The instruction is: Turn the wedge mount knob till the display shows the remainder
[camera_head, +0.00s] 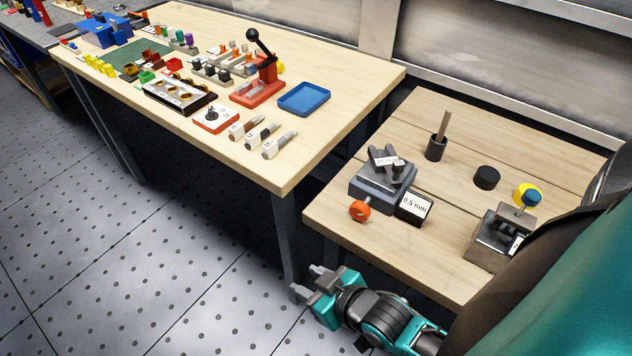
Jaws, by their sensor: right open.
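The wedge mount (375,188) is a dark grey block on the right-hand wooden table, near its front left edge. An orange-red knob (360,210) sticks out of its front. A black display box (414,208) with a white face stands at its right and seems to read 0.5 mm, though the first digit is unclear. A white label (384,160) with small print sits on top of the mount. My right gripper (306,281) is open and empty, below and left of the knob, off the table's front edge. My left gripper is not in view.
A cup with a stick (436,148), a black puck (487,178) and a second grey fixture with a blue knob (497,236) stand on the same table. The left table (330,150) holds a red lever press (262,88), a blue tray (304,99) and labelled tools.

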